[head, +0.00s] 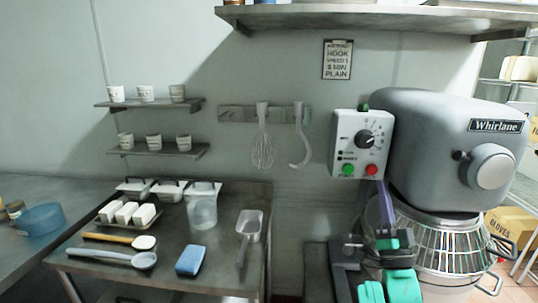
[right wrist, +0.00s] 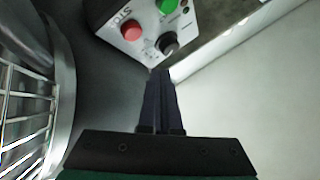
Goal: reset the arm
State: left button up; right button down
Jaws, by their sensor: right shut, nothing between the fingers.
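My right gripper (head: 386,208) is in front of the mixer (head: 440,140), below its control box (head: 358,143). In the right wrist view its dark fingers (right wrist: 160,88) are together and hold nothing. The fingertips appear just short of the control box (right wrist: 140,35), close to the dark knob; whether they touch it cannot be told. The box has a green button (head: 348,169), a red button (head: 371,170) and a dark dial (head: 365,137). My left gripper is not in view.
A wire-guarded bowl (head: 440,245) stands right of my right arm. A whisk (head: 262,140) and a hook (head: 300,140) hang on the wall. The left table holds a jug (head: 202,208), a scoop (head: 248,230), a blue sponge (head: 190,260) and white blocks (head: 126,212).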

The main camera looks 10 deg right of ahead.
jog(key=a+f+n+g+y, duration=0.2)
jog(key=a+f+n+g, duration=0.3)
jog(key=f, duration=0.6)
jog(key=a+f+n+g+y, duration=0.1)
jog(key=a+f+g+y, duration=0.1)
jog(key=f+g, duration=0.75)
jog(key=s+a+f+n+g+y, duration=0.1)
jog(key=s+a+f+n+g, duration=0.25)
jog(key=s+f, duration=0.45)
jog(key=s+a+f+n+g+y, duration=0.1)
jog(key=s+a+f+n+g, duration=0.3)
jog(key=s, duration=0.7)
jog(key=s+f+m+g, duration=0.1)
jog(key=s+f, duration=0.1)
jog(key=f, duration=1.2)
jog(key=s+f+g, duration=0.1)
jog(key=s+f, duration=0.1)
jog(key=f, duration=1.1)
jog(key=s+d+f+g, duration=0.1)
jog(key=s+d+f, duration=0.1)
jog(key=s+f, duration=1)
jog(key=s, duration=0.3)
